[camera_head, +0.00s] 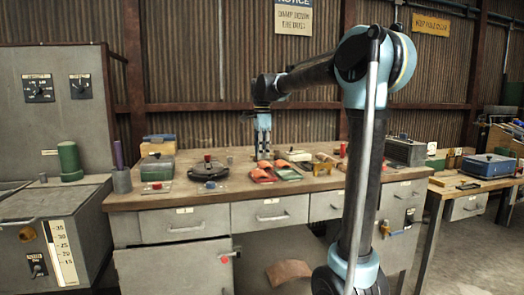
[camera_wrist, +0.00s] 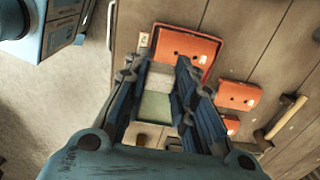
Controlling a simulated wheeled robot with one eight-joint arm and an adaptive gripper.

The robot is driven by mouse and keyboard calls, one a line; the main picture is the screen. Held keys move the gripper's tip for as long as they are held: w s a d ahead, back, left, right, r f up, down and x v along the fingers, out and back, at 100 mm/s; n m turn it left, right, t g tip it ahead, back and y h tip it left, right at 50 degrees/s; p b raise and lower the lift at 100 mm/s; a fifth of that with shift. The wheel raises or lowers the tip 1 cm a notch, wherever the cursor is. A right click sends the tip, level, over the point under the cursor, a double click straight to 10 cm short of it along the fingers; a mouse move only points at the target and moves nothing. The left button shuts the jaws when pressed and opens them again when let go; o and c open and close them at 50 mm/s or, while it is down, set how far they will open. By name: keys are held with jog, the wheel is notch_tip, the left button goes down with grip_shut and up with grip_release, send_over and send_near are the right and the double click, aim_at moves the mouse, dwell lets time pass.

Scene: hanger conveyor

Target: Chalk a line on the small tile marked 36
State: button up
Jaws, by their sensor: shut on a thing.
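My gripper (camera_head: 263,150) points down above the middle of the wooden bench, over a red-orange piece (camera_head: 262,174). In the wrist view my gripper (camera_wrist: 160,68) seems shut on a pale block (camera_wrist: 158,85). I cannot tell whether that is chalk. A green patch (camera_wrist: 155,105) shows behind it between the fingers. A large orange tile (camera_wrist: 186,43) lies just beyond the fingertips. A small orange tile (camera_wrist: 238,95) lies to the right, with another orange piece (camera_wrist: 232,122) below it. No number is readable on any tile, so I cannot tell which is 36.
A hammer (camera_wrist: 288,117) lies right of the small tiles. On the bench (camera_head: 130,200), a black round device (camera_head: 208,171) and a green-grey box (camera_head: 157,168) stand left of my gripper. A grey case (camera_head: 405,152) stands at the right end.

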aim_at(262, 174)
jog(key=shift+w, duration=0.2)
jog(key=shift+w+a+f, duration=0.1)
jog(key=shift+w+f, duration=0.05)
jog(key=shift+f, duration=2.75)
jog(key=shift+f, duration=0.55)
jog(key=shift+w, duration=0.15)
jog(key=shift+w+a, duration=0.2)
jog(key=shift+w, duration=0.35)
jog(key=shift+s, duration=0.1)
jog(key=shift+s+d, duration=0.2)
jog(key=shift+s, duration=0.5)
